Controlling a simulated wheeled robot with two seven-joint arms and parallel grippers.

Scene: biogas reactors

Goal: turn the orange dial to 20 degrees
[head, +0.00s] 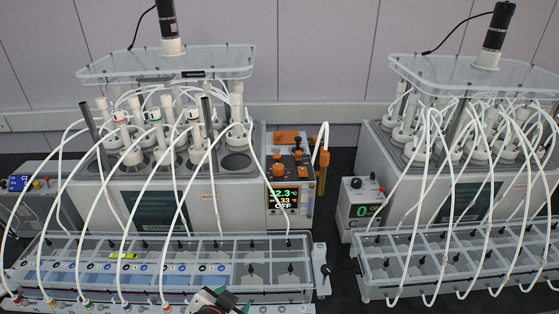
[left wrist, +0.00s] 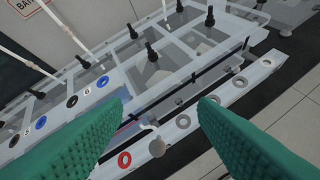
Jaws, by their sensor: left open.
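Several orange knobs (head: 299,156) sit on the control unit between the two reactors in the head view; I cannot tell which is the dial or its angle. Below them the unit's dark display (head: 284,198) shows green and white digits and the word OFF. My left gripper (head: 222,298) shows only in part at the bottom edge of the head view, in front of the left rack and well below the knobs. In the left wrist view its green-padded fingers (left wrist: 167,104) are apart with nothing between them, above the rack's front edge. My right gripper is out of view.
The clear left rack (head: 311,268) with hoses lies in front of the left reactor. A second rack (head: 364,274) stands to the right. A small unit with a black knob and green digit (head: 361,211) stands beside the right reactor. White hoses arch across the left rack.

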